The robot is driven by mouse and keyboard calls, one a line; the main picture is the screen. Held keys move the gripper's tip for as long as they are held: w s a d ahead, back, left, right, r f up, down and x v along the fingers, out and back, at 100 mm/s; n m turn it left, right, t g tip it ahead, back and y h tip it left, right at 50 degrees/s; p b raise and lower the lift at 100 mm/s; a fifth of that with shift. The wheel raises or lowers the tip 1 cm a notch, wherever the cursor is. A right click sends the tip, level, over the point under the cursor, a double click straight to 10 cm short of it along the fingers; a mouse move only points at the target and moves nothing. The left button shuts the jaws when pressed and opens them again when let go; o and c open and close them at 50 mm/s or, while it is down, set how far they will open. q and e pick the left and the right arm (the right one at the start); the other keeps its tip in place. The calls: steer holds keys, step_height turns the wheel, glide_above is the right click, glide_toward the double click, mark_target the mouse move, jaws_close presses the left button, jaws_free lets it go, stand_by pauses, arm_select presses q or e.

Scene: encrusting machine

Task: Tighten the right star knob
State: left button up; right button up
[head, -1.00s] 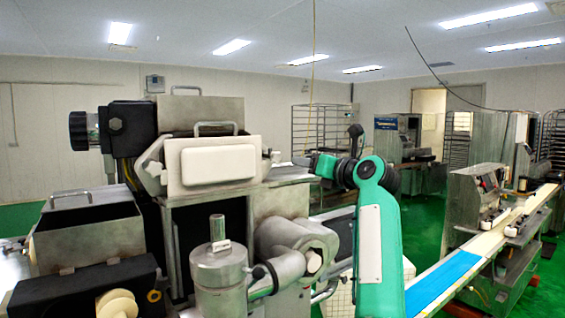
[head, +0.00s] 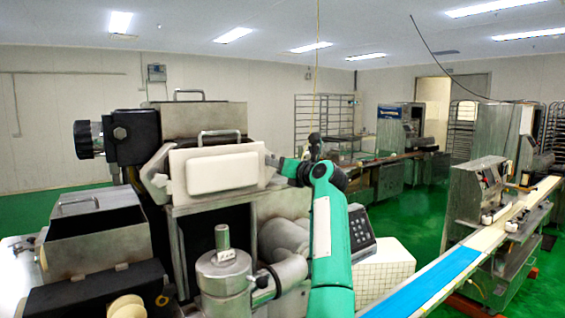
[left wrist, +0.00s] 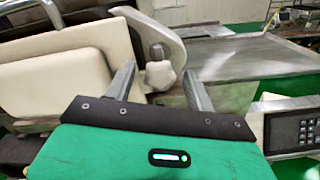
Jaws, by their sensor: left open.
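My left gripper (left wrist: 160,80) is open in the left wrist view, with one finger on each side of the knob. I cannot tell whether either finger touches it. In the head view my left gripper (head: 277,163) is at the cover's right end, small and partly hidden by my green arm. The knob is not clear there. My right gripper is not in view.
The encrusting machine's metal cylinder (head: 222,272) stands in front of the cover. A keypad panel (head: 361,228) and a white gridded box (head: 385,265) are right of my arm. A conveyor with a blue belt (head: 430,285) runs along the right, with green floor between.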

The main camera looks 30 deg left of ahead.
arm_select(q)
steer(key=c, duration=1)
steer(key=n+b, duration=1.1)
steer(key=n, duration=0.5)
steer(key=shift+n+b, duration=0.35)
steer(key=shift+n, duration=0.05)
steer(key=o, duration=1)
